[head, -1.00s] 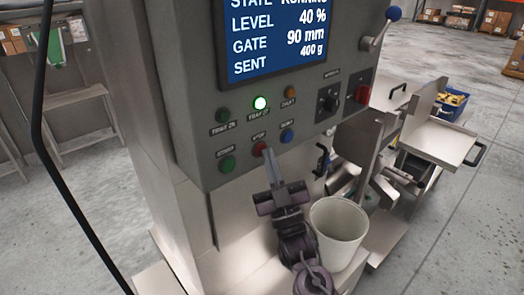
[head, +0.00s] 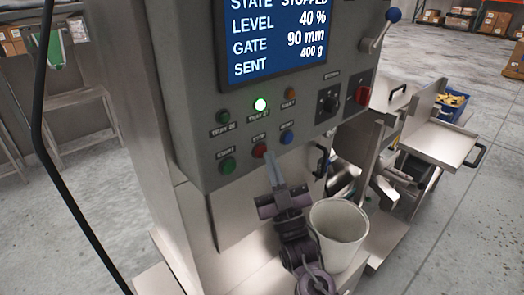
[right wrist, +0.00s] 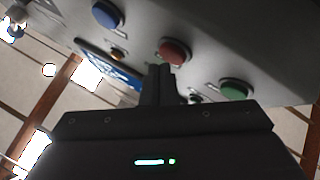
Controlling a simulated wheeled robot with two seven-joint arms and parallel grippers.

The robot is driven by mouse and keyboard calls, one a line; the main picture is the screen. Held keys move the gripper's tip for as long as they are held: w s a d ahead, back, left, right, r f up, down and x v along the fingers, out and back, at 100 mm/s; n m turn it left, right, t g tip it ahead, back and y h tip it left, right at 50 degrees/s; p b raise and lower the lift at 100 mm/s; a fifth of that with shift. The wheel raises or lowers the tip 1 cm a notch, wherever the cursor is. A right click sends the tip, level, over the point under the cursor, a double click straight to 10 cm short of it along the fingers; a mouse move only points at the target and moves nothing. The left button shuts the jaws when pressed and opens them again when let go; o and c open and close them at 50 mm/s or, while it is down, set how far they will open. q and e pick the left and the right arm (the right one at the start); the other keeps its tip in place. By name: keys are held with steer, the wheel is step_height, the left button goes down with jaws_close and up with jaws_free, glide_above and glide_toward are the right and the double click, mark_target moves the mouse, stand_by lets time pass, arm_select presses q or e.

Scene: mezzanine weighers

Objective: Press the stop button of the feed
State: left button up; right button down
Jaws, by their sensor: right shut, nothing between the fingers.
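The red stop button (head: 259,150) is on the grey control panel (head: 201,165), between the green start button (head: 227,165) and a blue button (head: 286,137). The stop button (right wrist: 174,50) also shows in the right wrist view, just beyond the fingertips. My right gripper (head: 270,156) is shut and empty, its tips a little below and in front of the stop button, apart from it. The screen (head: 280,38) reads STOPPED, level 40 %, gate 90 mm, sent 400 g. My left gripper is not in view.
A white bucket (head: 338,226) stands right beside my right gripper. A dark selector (head: 327,103), a red switch (head: 362,95) and a blue-knobbed lever (head: 393,14) are at the panel's right. Open floor lies to the left.

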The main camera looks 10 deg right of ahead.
steer(key=shift+s+d+y, duration=0.2)
steer(key=shift+s+y, duration=0.1)
steer(key=s+d, duration=0.1)
steer(key=s+p, duration=0.1)
steer(key=s+d, duration=0.1)
steer(key=s, duration=0.1)
steer(key=shift+d, duration=0.35)
stand_by(0.5)
